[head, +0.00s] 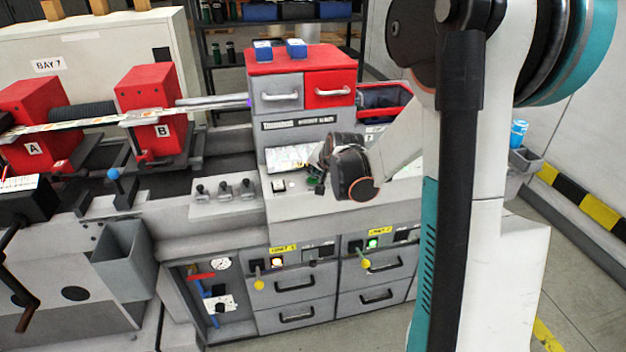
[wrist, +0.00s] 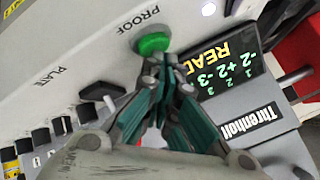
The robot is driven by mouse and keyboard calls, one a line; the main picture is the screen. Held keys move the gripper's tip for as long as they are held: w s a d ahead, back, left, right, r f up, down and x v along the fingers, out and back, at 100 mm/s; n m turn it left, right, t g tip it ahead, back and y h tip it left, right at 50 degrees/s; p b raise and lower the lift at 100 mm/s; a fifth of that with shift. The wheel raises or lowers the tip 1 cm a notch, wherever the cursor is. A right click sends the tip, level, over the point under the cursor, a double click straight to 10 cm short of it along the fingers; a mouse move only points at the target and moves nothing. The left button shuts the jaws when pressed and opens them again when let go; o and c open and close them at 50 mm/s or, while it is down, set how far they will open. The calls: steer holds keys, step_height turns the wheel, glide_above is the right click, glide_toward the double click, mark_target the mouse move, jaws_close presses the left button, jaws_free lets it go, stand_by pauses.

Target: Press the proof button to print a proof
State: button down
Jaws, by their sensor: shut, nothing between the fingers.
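The green proof button (wrist: 152,44) shows in the wrist view, beside the printed word PROOF on a pale panel. My gripper (wrist: 168,66) is shut and empty, with its teal-padded fingers drawn together. Its fingertips overlap the lower right edge of the button in the picture; whether they touch it I cannot tell. In the head view my gripper (head: 318,182) is over the console's worktop, below the Threnholt nameplate. The button cannot be made out there, near or behind my gripper.
In the wrist view, a lit display (wrist: 218,72) is right of the fingers and a black PLATE knob (wrist: 102,91) is to the left. In the head view, red drawer housing (head: 330,88) stands behind, several levers (head: 224,190) are left, and drawers (head: 294,283) are below.

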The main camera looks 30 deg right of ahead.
mark_target(316, 179)
steer(key=shift+f, duration=0.3)
steer(key=shift+r, duration=0.1)
stand_by(0.4)
steer(key=shift+r+p, duration=0.4)
steer(key=shift+r, duration=0.45)
steer(key=shift+r, duration=0.1)
steer(key=shift+r+p, duration=1.7)
steer(key=shift+r, duration=0.75)
